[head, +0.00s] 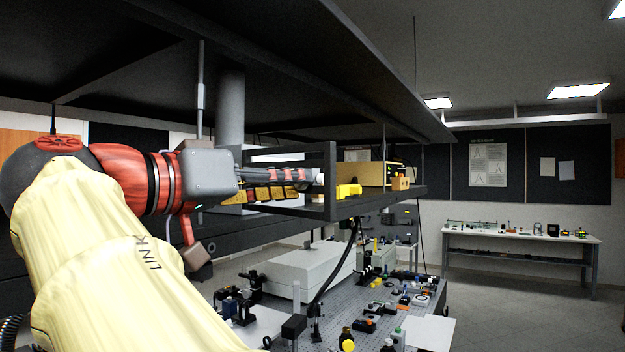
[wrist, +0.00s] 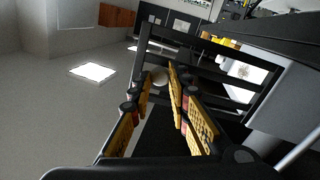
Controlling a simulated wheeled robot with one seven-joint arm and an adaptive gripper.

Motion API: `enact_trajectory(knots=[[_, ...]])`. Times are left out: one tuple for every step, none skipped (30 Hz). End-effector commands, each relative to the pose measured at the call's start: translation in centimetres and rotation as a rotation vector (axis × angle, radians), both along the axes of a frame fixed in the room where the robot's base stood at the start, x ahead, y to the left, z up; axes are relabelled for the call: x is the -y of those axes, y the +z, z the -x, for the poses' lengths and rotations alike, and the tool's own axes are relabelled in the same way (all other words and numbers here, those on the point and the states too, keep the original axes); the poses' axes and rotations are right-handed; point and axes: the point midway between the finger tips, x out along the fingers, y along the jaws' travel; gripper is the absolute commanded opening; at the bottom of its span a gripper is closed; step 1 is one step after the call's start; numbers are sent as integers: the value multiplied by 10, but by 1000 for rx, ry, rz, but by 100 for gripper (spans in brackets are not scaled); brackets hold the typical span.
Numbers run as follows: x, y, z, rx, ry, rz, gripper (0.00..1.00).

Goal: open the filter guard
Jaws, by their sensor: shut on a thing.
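The filter guard is a black open frame (head: 331,160) at the near end of the raised shelf in the head view. It also shows in the wrist view as a barred black frame (wrist: 196,48). My gripper (head: 311,175) reaches to the frame from the left, its fingers level. In the wrist view its yellow-padded fingers (wrist: 159,84) lie either side of a pale round knob (wrist: 160,76) at the frame, and they are shut on it. The knob's contact with the pads is partly hidden. I cannot tell how far the guard is swung.
A dark shelf (head: 405,192) carries a yellow block (head: 349,190) and a tan box (head: 360,174) right of the frame. A dark overhead shelf (head: 330,75) hangs above my arm. An optical table (head: 385,322) with many small parts lies below.

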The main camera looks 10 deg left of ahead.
Motion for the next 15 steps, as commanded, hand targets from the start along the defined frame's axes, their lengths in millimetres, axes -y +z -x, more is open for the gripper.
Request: enact_trajectory(knots=[[-1,-1,0,-1,0,2,0],[-1,-1,0,-1,0,2,0],[-1,-1,0,-1,0,2,19],[-1,-1,0,-1,0,2,20],[0,-1,0,-1,0,2,22],[0,-1,0,-1,0,2,24],[0,-1,0,-1,0,1,26],[0,-1,0,-1,0,1,28],[0,-1,0,-1,0,1,30],[0,-1,0,-1,0,0,32],[0,-1,0,-1,0,0,33],[0,0,0,-1,0,0,36],[0,0,0,-1,0,0,37],[0,0,0,-1,0,0,37],[0,0,0,-1,0,0,37]])
